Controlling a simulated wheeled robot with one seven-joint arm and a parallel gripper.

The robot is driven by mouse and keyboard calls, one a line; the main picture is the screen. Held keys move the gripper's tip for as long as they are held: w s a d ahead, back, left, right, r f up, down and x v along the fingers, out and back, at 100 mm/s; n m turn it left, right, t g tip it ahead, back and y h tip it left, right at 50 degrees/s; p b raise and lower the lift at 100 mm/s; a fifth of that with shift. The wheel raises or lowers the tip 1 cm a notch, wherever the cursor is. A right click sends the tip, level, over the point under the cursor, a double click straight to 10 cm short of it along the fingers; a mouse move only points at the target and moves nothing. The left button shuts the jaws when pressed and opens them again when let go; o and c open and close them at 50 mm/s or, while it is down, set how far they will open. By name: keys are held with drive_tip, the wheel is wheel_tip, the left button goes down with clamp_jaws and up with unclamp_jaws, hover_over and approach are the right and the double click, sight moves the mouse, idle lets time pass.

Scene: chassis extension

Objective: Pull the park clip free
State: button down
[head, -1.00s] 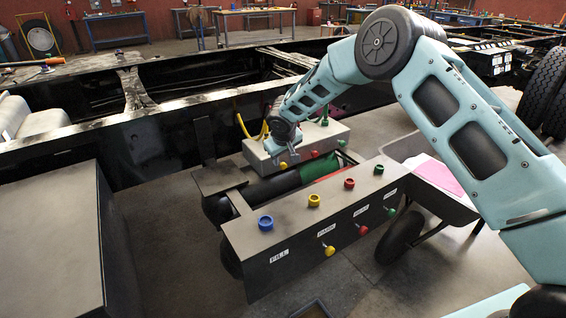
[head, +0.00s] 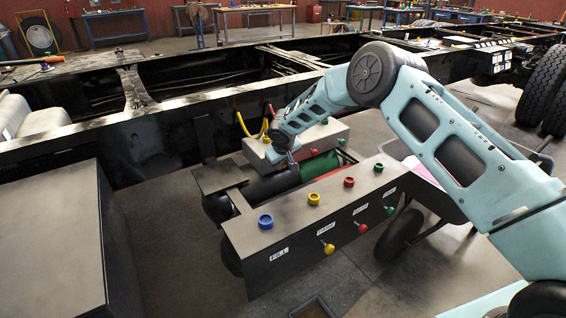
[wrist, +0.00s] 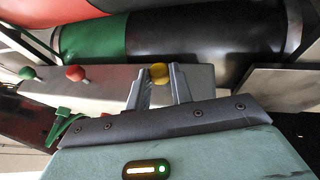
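My gripper (wrist: 160,82) is at the grey box (wrist: 205,82) behind the labelled panel. In the wrist view a yellow knob (wrist: 159,72) on the box's face shows between the two fingertips. The fingers stand apart, with a small gap seen on each side of the knob; contact cannot be told. No part labelled as a clip can be made out there. In the head view my gripper (head: 291,160) hides the box's yellow knob. The front panel has a PARK label (head: 324,229), with a yellow ring (head: 314,199) above and a yellow knob (head: 329,249) below.
A red knob (wrist: 75,73) and a green knob (wrist: 27,72) are on the same box face. A black tank with a green band (wrist: 95,40) lies close by. The front panel (head: 300,215) and a wheelbarrow tyre (head: 400,236) stand below my arm.

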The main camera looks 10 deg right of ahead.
drive_tip(key=shift+s+f+b, duration=0.1)
drive_tip(key=shift+s+b, duration=0.2)
drive_tip(key=shift+b, duration=0.2)
drive_tip(key=shift+s+d, duration=0.25)
drive_tip(key=shift+s, duration=0.25)
drive_tip(key=c, duration=1.2)
unclamp_jaws()
drive_tip(key=shift+r, duration=0.2)
drive_tip(key=b+v, duration=0.1)
drive_tip(key=v, duration=1.6)
drive_tip(key=shift+b, duration=0.35)
drive_tip(key=shift+s+r, duration=0.15)
drive_tip(key=shift+s, duration=0.05)
